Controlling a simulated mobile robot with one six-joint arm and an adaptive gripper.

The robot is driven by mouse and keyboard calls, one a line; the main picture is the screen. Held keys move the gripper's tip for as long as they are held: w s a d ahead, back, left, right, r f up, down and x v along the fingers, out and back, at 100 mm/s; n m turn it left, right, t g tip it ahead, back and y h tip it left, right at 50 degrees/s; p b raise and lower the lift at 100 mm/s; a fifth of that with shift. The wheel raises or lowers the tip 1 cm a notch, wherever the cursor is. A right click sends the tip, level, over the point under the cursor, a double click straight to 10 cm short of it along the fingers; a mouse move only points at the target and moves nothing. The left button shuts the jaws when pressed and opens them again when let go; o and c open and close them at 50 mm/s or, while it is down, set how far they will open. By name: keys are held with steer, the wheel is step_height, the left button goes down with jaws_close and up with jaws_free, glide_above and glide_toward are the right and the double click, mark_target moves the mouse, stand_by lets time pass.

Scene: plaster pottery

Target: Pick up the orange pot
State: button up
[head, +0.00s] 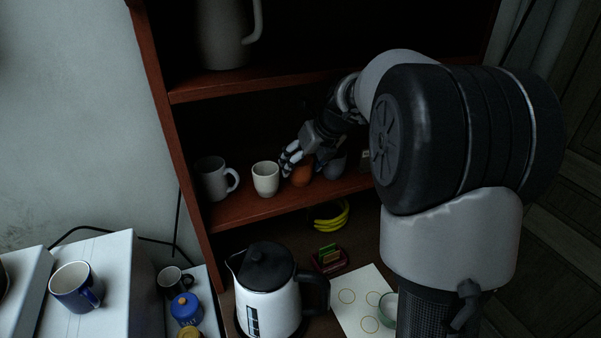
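The orange pot (302,175) stands on the middle shelf of the reddish-brown shelf unit, between a white cup and a grey rounded thing. My gripper (291,158) is at the pot, reaching in from the upper right. Its fingers are above and to the left of the pot and hide part of its top. I cannot tell whether the fingers touch the pot or how far apart they are. Only the pot's lower part shows clearly.
A white cup (265,178) stands close left of the pot, and a grey mug (215,179) further left. A grey rounded thing (335,166) is close right. The upper shelf (240,83) hangs above my gripper. A kettle (266,295) and bananas (330,215) are lower down.

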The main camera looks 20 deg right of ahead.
steer(key=c, duration=0.8)
steer(key=shift+r+p, duration=0.15)
steer(key=shift+p, duration=0.15)
